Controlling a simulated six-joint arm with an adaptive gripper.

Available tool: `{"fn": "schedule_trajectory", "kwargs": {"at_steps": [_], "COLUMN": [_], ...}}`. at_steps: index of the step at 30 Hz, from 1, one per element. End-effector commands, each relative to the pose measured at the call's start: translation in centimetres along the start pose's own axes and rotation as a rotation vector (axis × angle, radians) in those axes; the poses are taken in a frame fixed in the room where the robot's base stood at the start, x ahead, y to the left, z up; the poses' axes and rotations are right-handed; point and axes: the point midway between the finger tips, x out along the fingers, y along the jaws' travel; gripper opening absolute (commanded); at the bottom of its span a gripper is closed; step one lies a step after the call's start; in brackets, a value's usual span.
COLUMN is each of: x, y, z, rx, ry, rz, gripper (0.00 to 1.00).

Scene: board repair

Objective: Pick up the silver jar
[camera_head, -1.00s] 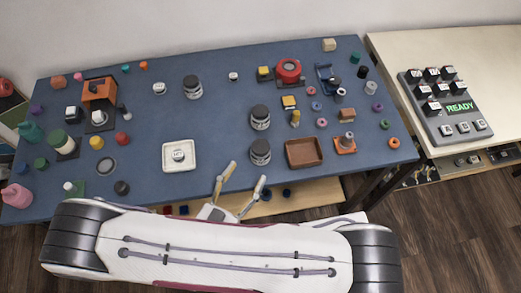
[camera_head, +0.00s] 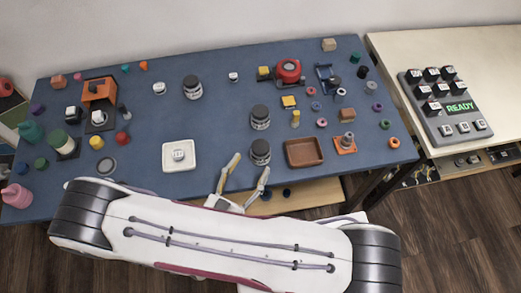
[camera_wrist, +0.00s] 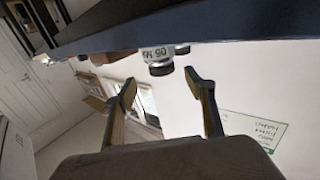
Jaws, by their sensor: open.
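Three jars with dark lids and pale labelled sides stand on the blue table in the head view: one near the front (camera_head: 260,152), one just behind it (camera_head: 260,118) and one farther back left (camera_head: 193,87). I cannot tell from colour which is the silver jar. My gripper (camera_head: 252,162) is open and empty at the table's front edge, its fingers pointing toward the front jar. In the wrist view, a jar with a dark lid and a white label (camera_wrist: 158,54) appears upside down, just beyond and between the open fingertips (camera_wrist: 160,77).
Many small parts cover the blue table (camera_head: 220,125).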

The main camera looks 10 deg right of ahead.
Motion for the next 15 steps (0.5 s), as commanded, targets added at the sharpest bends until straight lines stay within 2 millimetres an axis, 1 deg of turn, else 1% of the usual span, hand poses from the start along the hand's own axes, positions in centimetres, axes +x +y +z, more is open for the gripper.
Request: {"fn": "schedule_trajectory", "kwargs": {"at_steps": [8,15], "x": [0.2,1.5], "y": [0.0,-0.1], "z": [0.0,0.2], "rx": [0.000,-0.001], "ry": [0.000,0.001], "rz": [0.001,0.003], "gripper": [0.54,0.54]}}
